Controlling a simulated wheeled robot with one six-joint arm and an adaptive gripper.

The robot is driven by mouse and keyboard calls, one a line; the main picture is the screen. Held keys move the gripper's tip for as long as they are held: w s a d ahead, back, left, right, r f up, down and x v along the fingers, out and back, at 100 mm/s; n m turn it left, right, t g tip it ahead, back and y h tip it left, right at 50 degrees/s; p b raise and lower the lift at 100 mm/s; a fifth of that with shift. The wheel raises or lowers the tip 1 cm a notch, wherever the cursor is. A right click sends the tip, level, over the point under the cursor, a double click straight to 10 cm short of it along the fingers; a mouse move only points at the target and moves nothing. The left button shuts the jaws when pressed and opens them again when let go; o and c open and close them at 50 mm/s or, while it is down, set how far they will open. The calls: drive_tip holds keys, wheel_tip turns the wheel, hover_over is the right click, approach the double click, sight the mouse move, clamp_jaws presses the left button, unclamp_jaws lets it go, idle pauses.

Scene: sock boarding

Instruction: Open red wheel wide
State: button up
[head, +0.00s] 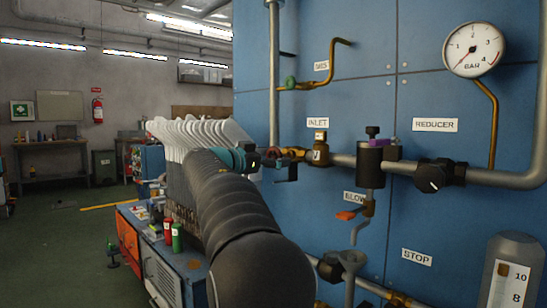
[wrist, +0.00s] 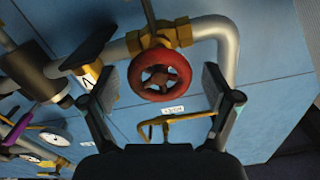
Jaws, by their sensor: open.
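The red wheel (wrist: 160,75) is a round spoked handwheel on a brass valve (wrist: 158,38) in the pipe, seen nearly face-on in the wrist view. My gripper (wrist: 157,84) is open, with one dark finger to the left of the wheel and one to the right. Gaps show between both fingers and the rim in the picture; I cannot tell how deep the fingers reach. In the head view my gripper (head: 284,164) is at the pipe left of the INLET label (head: 318,122), and my arm and gripper largely hide the wheel.
A small green-handled MIST valve (head: 291,83) is above. To the right are a black reducer knob (head: 433,178), a pressure gauge (head: 474,50) and a blow-off valve with an orange lever (head: 350,214). A cart (head: 187,263) with bottles and white sock forms stands left.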

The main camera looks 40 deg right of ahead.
drive_tip(key=c, duration=1.1)
drive_tip(key=shift+c, duration=0.2)
drive_tip(key=shift+n, duration=0.3)
